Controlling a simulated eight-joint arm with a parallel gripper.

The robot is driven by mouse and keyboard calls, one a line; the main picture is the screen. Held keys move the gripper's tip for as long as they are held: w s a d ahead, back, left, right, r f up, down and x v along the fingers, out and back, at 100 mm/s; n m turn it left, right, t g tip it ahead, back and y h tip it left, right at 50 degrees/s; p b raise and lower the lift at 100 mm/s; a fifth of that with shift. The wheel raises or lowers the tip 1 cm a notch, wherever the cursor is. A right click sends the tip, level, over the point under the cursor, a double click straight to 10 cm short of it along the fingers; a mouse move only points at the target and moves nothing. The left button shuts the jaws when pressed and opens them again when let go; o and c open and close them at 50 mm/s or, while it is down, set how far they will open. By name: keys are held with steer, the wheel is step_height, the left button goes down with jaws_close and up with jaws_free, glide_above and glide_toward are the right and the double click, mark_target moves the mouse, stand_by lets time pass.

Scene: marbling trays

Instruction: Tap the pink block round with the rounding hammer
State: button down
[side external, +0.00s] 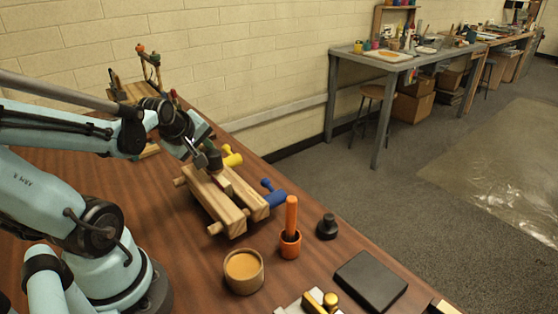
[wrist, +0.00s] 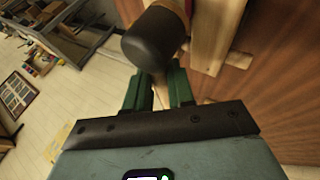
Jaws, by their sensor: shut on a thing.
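My gripper (wrist: 160,88) has its green fingers shut on the rounding hammer, whose dark rounded head (wrist: 155,42) fills the space just beyond the fingertips in the wrist view. In the side view my gripper (side external: 198,146) is over the far part of a wooden clamp (side external: 207,194), and the dark hammer head (side external: 214,158) is low at the clamp's jaws. A small reddish-brown piece shows between the jaws; I cannot tell if it is the pink block. The head hides much of that spot in the wrist view, so contact cannot be told.
The clamp has a yellow handle (side external: 232,159) and a blue handle (side external: 273,194). In front are a tan-filled cup (side external: 244,272), an orange-handled tool in a holder (side external: 290,243), a black knob-topped piece (side external: 327,228) and a dark slab (side external: 370,283). Bare tabletop lies left of the clamp.

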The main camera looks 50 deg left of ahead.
mark_target(204, 149)
steer(key=shift+r, duration=2.4)
steer(key=shift+w, duration=0.15)
